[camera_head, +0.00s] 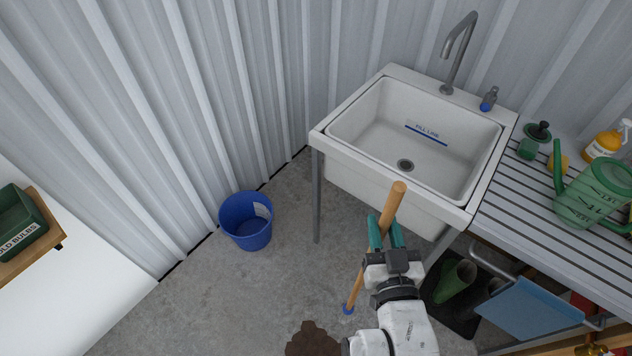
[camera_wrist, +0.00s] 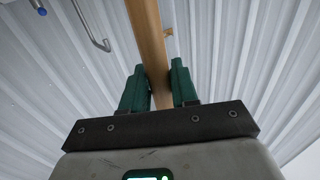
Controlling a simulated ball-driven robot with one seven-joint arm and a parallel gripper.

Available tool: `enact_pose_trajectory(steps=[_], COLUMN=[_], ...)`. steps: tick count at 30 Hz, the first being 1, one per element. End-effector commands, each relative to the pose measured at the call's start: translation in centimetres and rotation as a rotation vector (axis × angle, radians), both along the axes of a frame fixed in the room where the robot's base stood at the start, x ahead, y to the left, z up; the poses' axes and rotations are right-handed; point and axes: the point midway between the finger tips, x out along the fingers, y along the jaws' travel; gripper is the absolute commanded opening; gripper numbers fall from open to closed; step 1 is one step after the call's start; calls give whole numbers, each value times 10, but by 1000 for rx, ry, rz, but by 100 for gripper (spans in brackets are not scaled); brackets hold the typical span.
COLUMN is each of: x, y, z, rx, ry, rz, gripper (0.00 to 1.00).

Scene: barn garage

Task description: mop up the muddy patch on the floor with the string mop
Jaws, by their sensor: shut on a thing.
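My gripper (camera_head: 386,236) is shut on the wooden handle of the string mop (camera_head: 397,196), in front of the sink. The handle stands tilted, its top leaning right, and a blue fitting shows at its lower end near the floor. The mop's strings cannot be made out. In the wrist view the handle (camera_wrist: 149,45) passes between the green fingers of my gripper (camera_wrist: 160,88). The muddy patch (camera_head: 313,340) is a dark brown stain on the concrete floor at the bottom edge, left of my arm and partly cut off by the frame.
A blue bucket (camera_head: 246,222) stands on the floor by the corrugated wall. The white sink (camera_head: 345,150) on metal legs is empty. A slatted bench (camera_head: 512,188) at right holds a green watering can (camera_head: 592,196) and bottles. Floor between bucket and mud is clear.

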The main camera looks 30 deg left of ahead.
Motion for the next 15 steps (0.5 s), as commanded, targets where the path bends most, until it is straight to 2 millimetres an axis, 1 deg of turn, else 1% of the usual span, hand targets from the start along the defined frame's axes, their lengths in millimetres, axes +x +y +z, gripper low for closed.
enact_pose_trajectory(steps=[1, 6, 9, 12, 15], x=[-5, -26, -41, -56, -67], y=[20, 75, 103, 125, 142], z=[15, 49, 67, 81, 93], rx=[4, 0, -2, -5, -6], ry=[-11, -10, -8, -6, -4], rz=[39, 152, 209, 255, 289], gripper=[0, 0, 0, 0, 0])
